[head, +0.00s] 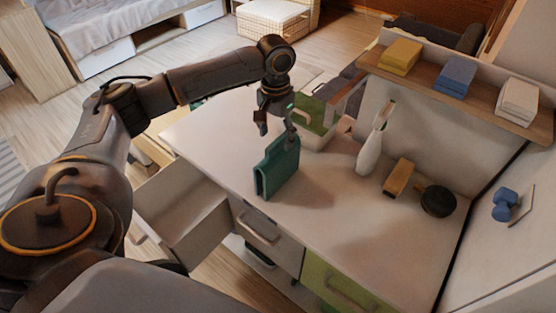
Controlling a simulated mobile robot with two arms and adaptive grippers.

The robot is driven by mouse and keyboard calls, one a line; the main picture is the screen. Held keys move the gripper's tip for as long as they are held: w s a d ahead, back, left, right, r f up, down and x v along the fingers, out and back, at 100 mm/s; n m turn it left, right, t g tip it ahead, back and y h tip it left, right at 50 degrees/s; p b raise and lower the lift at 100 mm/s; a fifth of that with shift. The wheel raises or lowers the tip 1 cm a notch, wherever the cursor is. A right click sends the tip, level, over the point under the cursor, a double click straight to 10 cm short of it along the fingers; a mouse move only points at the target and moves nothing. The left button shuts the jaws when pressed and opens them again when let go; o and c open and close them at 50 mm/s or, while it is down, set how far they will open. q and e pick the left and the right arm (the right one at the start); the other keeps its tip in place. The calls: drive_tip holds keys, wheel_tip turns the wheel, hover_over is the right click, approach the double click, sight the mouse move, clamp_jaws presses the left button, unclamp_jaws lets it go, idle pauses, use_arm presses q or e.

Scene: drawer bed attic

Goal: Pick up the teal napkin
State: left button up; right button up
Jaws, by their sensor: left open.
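The teal napkin (277,170) stands upright, folded, on the white desk top (215,140) near its front edge. My left gripper (275,128) is open and points down just above the napkin. One finger overlaps the napkin's upper right end in the picture; I cannot tell whether it touches. The other finger hangs to the left of the napkin's top. My right gripper is not in view.
A white bottle-shaped object (371,150), a tan block (399,176) and a dark round object (438,201) stand right of the napkin. A green-and-white box (318,115) is behind it. An open drawer (190,207) juts out front left. A shelf (440,90) holds folded cloths.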

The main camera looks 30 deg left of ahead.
sight(278, 151)
use_arm(q)
wheel_tip(278, 151, down, 2)
drive_tip(key=shift+w+d+f+p, duration=0.1)
drive_tip(key=shift+w+p, duration=0.05)
drive_tip(key=shift+p, duration=0.25)
drive_tip(key=f+p, duration=0.1)
drive_tip(key=f, duration=0.2)
drive_tip(key=shift+d+f, duration=0.2)
drive_tip(key=shift+f, duration=0.45)
drive_tip(key=shift+c, duration=0.2)
drive_tip(key=c, duration=1.1)
drive_tip(key=shift+c, duration=1.1)
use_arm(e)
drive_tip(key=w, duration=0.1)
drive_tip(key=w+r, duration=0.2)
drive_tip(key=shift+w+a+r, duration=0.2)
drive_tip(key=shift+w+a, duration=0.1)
